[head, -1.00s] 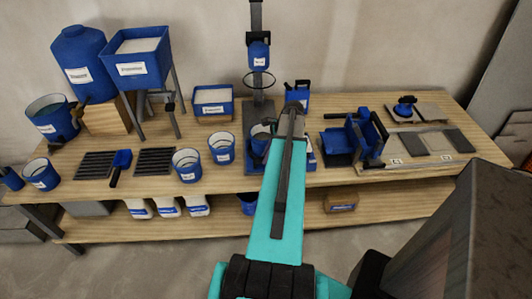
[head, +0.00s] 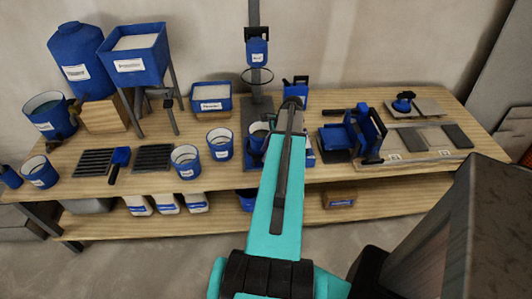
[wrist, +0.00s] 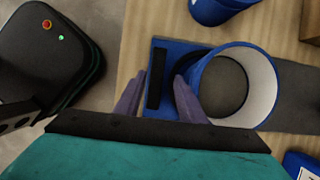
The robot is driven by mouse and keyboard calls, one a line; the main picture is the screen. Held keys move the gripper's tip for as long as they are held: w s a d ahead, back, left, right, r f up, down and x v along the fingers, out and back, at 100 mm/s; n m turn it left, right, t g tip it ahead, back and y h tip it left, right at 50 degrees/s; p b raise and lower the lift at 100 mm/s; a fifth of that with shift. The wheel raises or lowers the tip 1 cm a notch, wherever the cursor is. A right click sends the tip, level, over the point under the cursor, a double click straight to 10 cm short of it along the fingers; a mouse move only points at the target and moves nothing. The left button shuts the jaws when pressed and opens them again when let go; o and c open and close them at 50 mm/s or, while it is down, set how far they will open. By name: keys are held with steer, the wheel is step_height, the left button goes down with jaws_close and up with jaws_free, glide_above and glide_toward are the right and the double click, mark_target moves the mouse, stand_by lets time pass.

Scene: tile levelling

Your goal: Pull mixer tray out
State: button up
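The blue mixer tray (wrist: 161,45) lies on the wooden bench under the mixer stand, with a black handle bar (wrist: 155,75) along its near edge. A blue bucket with a pale inside (wrist: 262,85) stands on it. My gripper (wrist: 158,92) is open, with one finger on each side of the handle bar; I cannot tell whether either touches it. The right finger is close to the bucket's wall. The blue mixer head (head: 257,52) hangs above.
Two blue buckets (head: 186,161) stand left of the tray. A blue tool (head: 365,135) and tile boards (head: 408,140) lie to the right. Another blue container (wrist: 225,8) is close by in the wrist view. The floor before the bench is clear.

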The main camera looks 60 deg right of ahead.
steer(key=b+v, duration=0.1)
steer(key=v, duration=1.2)
steer(key=shift+r, duration=0.25)
stand_by(0.4)
